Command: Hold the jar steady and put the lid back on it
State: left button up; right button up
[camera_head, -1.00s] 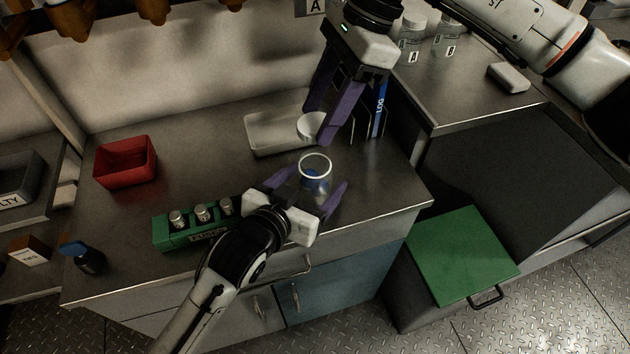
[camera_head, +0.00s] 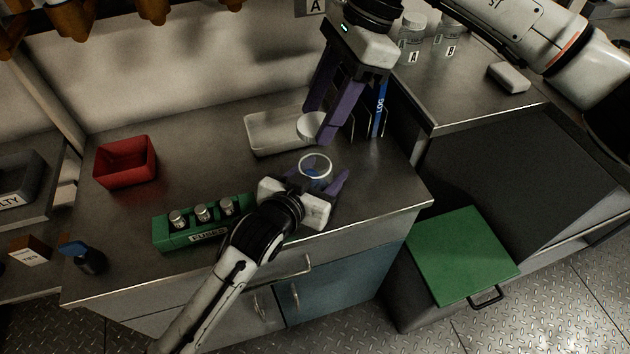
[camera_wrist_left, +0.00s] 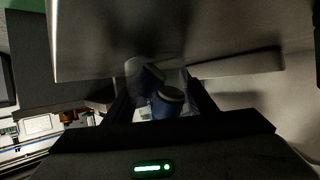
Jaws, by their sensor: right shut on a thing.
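The clear open-topped jar (camera_head: 316,164) with something blue inside stands upright near the front right of the steel counter. My left gripper (camera_head: 318,182) is open, with its purple fingers spread on either side of the jar's lower part; contact cannot be made out. In the left wrist view the jar (camera_wrist_left: 166,103) shows between the dark fingers. My right gripper (camera_head: 318,122) points down behind the jar, shut on the white round lid (camera_head: 308,125). The lid is tilted, apart from the jar, by the white tray's right end.
The white tray (camera_head: 262,148) lies behind the jar. A green fuse holder (camera_head: 170,237) with metal cylinders stands left of my left gripper. A red bin (camera_head: 126,178) is at the left. A blue binder (camera_head: 378,108) stands behind right. The counter's middle left is clear.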

pick_arm(q)
jog(key=c, duration=0.3)
pick_arm(e)
send_near(315, 179)
jog(key=shift+w+a+f, duration=0.35)
jog(key=shift+w+a, duration=0.15)
jog(key=shift+a, duration=0.2)
jog(key=shift+w+a+f, duration=0.35)
jog(key=shift+w+a, duration=0.15)
jog(key=shift+a, duration=0.2)
jog(key=shift+f, duration=0.85)
jog(key=shift+f, duration=0.55)
pick_arm(q)
grip_shut()
pick_arm(e)
jog(key=o, duration=1)
